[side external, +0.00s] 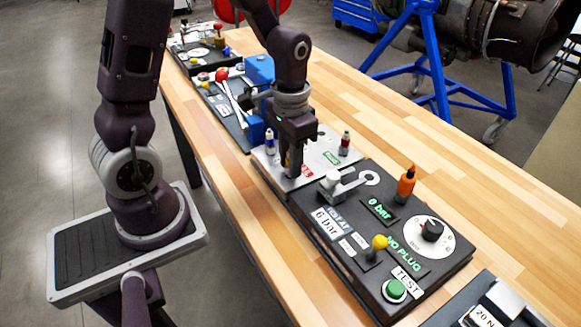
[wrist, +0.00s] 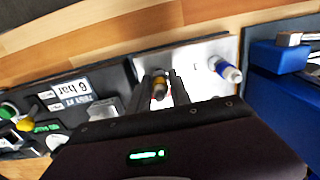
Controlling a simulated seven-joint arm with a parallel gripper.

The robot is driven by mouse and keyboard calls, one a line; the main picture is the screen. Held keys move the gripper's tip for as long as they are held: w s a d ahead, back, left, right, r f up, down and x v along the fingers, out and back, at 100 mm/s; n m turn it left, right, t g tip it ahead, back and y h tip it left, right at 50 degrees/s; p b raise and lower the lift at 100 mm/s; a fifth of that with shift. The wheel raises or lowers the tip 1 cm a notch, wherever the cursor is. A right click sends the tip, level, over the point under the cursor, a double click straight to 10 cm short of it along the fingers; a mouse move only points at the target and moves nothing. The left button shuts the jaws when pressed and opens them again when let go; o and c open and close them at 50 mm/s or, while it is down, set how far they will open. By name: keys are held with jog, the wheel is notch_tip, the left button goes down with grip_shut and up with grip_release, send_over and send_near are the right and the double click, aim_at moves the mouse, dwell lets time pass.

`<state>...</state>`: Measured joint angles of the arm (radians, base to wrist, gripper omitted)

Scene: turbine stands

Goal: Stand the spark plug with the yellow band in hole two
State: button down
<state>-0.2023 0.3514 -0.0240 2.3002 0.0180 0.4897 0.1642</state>
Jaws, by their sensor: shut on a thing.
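The spark plug with the yellow band (wrist: 159,86) is between my gripper's two fingers in the wrist view. My gripper (side external: 291,169) is shut on it, pointing down over the silver plate (side external: 318,160). In the side view the fingers mostly hide the plug, and I cannot tell whether its lower end is in a hole. A blue-banded plug (side external: 269,143) stands in the plate to the left of my gripper; it also shows in the wrist view (wrist: 228,71). A red-banded plug (side external: 345,143) stands to the right. Hole two cannot be made out.
A dark test box (side external: 330,235) stands right of the plate, with a grey lever clamp (side external: 338,184), an orange-handled tool (side external: 405,184), a yellow-knobbed lever (side external: 379,243) and a dial. Blue blocks (side external: 259,70) stand to the left. Bare wooden bench lies behind the plate.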

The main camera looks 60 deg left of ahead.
jog(key=shift+r, duration=0.25)
jog(key=shift+r, duration=2)
jog(key=w+a+r, duration=0.3)
jog(key=w+a, duration=0.4)
jog(key=a, duration=0.2)
jog(key=shift+w+f, duration=0.15)
jog(key=shift+f, duration=2.25)
jog(key=shift+f, duration=0.55)
jog(key=shift+f, duration=0.45)
